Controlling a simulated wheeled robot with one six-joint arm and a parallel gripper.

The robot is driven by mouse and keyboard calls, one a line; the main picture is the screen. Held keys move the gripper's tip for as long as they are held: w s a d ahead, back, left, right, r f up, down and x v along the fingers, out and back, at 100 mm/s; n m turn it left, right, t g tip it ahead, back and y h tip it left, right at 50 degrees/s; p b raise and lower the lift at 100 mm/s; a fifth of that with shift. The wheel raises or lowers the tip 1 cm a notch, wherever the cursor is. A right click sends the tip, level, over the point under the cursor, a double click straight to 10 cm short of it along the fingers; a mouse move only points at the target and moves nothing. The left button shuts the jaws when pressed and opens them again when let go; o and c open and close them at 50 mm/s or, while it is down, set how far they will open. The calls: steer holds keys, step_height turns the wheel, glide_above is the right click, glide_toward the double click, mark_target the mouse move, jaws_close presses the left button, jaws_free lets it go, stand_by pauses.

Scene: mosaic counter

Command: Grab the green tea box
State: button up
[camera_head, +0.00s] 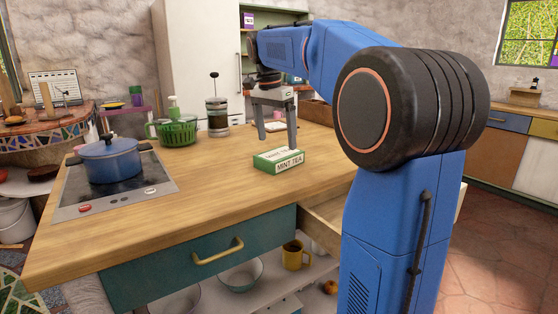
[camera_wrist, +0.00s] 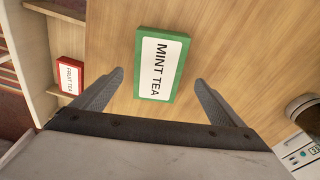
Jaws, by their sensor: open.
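The green tea box (camera_head: 279,160), with a white label reading MINT TEA, lies flat on the wooden counter in the head view. In the wrist view the green tea box (camera_wrist: 161,65) lies ahead of my gripper's fingertips, in line with the gap between them. My gripper (camera_head: 277,142) is open and empty, pointing down above and just behind the box. In the wrist view the two fingers of my gripper (camera_wrist: 158,78) are spread wider than the box, with nothing between them. The box appears apart from both fingers.
A red fruit tea box (camera_wrist: 70,75) sits at a lower level beside the counter. A blue pot (camera_head: 110,160) stands on the cooktop (camera_head: 85,208) at left. A green basket (camera_head: 176,132) and a French press (camera_head: 217,118) stand farther back. The counter around the tea box is clear.

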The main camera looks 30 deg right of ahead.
mark_target(279, 153)
steer(key=shift+d+f, duration=0.2)
steer(key=shift+f, duration=0.85)
steer(key=shift+d+f, duration=0.25)
steer(key=shift+f, duration=0.85)
steer(key=shift+d+f, duration=0.2)
steer(key=shift+f, duration=0.85)
steer(key=c, duration=1.2)
